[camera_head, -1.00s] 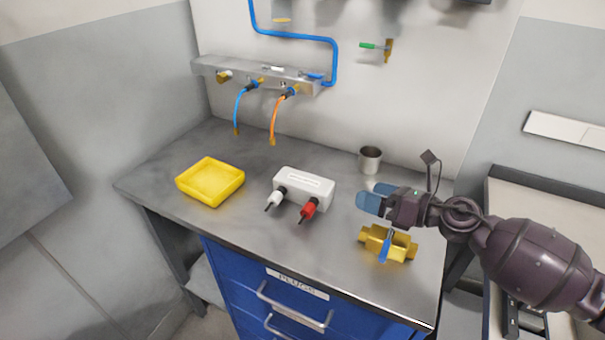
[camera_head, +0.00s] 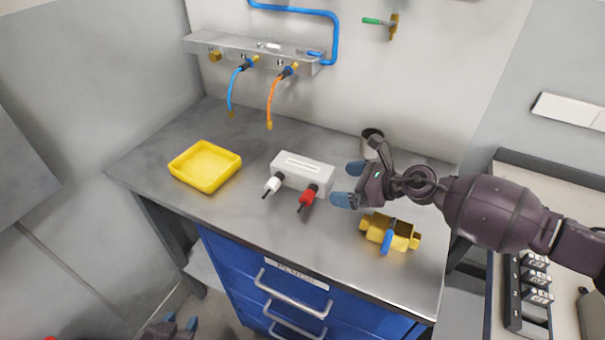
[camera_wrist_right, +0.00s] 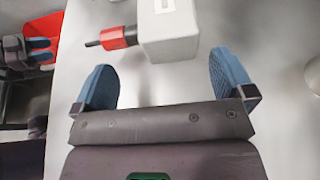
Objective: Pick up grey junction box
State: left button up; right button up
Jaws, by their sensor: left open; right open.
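The grey junction box (camera_head: 303,171) lies on the workbench, with a white plug and a red plug on its front side. It also shows in the right wrist view (camera_wrist_right: 169,35), beyond my fingertips and between their lines. My right gripper (camera_head: 348,184) is open and empty, just right of the box and apart from it. In the right wrist view its two blue fingers (camera_wrist_right: 162,85) are spread wide. My left gripper (camera_head: 181,324) shows only at the bottom edge of the head view, low in front of the bench, open and empty.
A yellow tray (camera_head: 205,168) stands left of the box. A brass valve with a blue handle (camera_head: 390,233) lies below my right gripper. A metal cup (camera_head: 371,138) stands behind it. Blue and orange hoses (camera_head: 271,101) hang at the back. The bench's front left is clear.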

aim_at(329, 183)
jog(key=shift+x, duration=2.35)
jog(key=shift+f, duration=0.15)
jog(key=shift+c, duration=0.2)
jog(key=c, duration=1.2)
jog(key=shift+o, duration=0.2)
notch_tip(329, 183, up, 20)
jog(key=p, duration=0.4)
